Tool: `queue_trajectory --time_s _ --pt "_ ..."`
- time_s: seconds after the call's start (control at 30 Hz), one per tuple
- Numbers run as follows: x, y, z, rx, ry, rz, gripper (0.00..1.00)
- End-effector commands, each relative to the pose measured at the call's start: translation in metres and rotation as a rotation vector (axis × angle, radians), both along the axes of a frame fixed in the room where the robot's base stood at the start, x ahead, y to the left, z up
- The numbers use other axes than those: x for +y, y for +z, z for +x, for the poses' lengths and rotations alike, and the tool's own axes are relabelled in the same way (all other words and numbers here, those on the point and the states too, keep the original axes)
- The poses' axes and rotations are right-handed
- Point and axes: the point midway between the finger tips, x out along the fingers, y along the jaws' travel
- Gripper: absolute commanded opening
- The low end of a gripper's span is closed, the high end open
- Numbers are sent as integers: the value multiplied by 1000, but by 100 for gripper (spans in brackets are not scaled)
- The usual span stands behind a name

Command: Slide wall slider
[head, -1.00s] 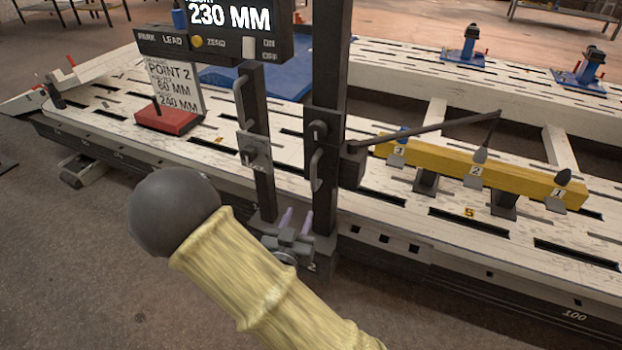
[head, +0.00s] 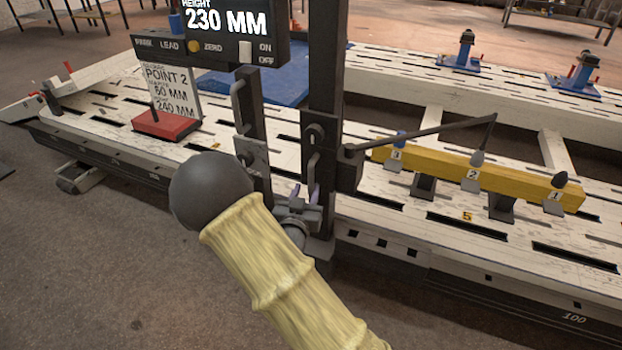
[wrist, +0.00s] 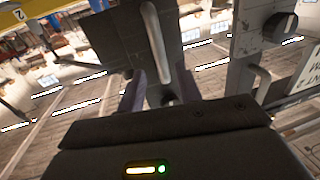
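The dark slider carriage (head: 322,140) sits on an upright post (head: 325,60), with a round knob and a vertical bar handle (head: 313,168). A thin pointer arm (head: 430,135) reaches right from it. My gripper (head: 305,195) is at the post just below the handle, its purple fingertips pointing up. In the wrist view the two purple fingers stand apart, with the lower end of the grey bar handle (wrist: 155,45) between or just beyond them. I cannot tell whether they touch it.
A display (head: 225,20) reads 230 MM. A sign (head: 172,92) on a red base reads POINT 2, 60 MM, 240 MM. A second post with a handle (head: 238,105) stands close left. A yellow beam (head: 520,182) with numbered markers lies right on the white bench (head: 375,210).

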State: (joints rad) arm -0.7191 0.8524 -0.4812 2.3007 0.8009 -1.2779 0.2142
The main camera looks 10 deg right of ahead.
Motion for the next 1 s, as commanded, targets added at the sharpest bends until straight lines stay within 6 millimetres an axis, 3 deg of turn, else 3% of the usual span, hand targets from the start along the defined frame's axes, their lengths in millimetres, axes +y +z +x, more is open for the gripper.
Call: queue_trajectory --time_s 0.33,0.73,0.9,1.0 --pt "-23 -1 52 -1 1 0 35" --pt "-27 0 61 0 3 -1 35" --pt "-27 0 60 0 3 -1 3" --pt "-27 0 60 0 2 0 0"
